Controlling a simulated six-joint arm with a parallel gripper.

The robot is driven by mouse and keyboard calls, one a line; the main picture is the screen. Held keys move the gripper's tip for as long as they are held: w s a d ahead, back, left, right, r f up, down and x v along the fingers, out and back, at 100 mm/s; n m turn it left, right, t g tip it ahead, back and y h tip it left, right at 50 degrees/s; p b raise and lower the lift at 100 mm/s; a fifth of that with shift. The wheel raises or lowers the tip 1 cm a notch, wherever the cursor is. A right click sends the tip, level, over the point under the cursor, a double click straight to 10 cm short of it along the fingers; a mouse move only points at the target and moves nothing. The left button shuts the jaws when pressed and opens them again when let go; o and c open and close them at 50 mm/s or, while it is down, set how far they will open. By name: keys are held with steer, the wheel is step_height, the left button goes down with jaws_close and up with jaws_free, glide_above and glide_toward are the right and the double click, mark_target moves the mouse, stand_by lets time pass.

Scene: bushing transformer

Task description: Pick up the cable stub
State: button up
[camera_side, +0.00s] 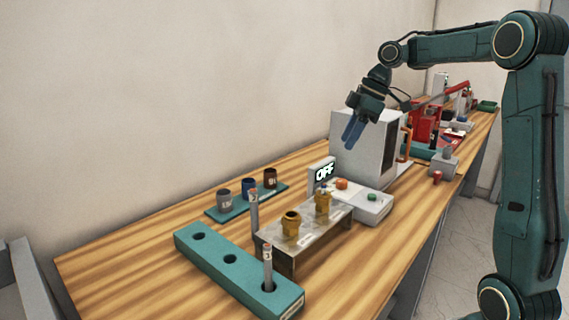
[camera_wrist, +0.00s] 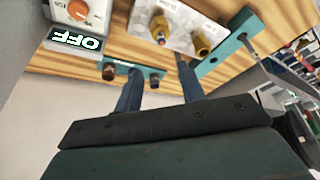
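One grey cable stub (camera_side: 267,268) with a small label stands upright in the front hole of the teal block (camera_side: 213,257). A second grey stub (camera_side: 254,208) stands upright by the left end of the metal stand (camera_side: 292,262); its foot is hard to make out. My gripper (camera_side: 350,143) is high above the bench, in front of the white cabinet, well away from both stubs. In the wrist view its two blue fingers (camera_wrist: 158,68) are apart with nothing held between them.
Two brass bushings (camera_side: 291,224) stand on the metal stand. A small teal tray (camera_side: 222,211) holds three dark cups. An OFF sign (camera_side: 323,173) and a control box (camera_side: 368,205) sit by the white cabinet (camera_side: 362,145). The bench's left end is clear.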

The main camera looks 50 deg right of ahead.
glide_above(325, 185)
steer(key=s+d, duration=0.1)
steer(key=d, duration=0.1)
step_height(325, 185, down, 8)
steer(key=shift+s, duration=0.15)
steer(key=shift+a, duration=0.1)
steer(key=shift+x, duration=2.55)
steer(key=shift+s+a, duration=0.1)
steer(key=shift+s, duration=0.1)
jaws_close()
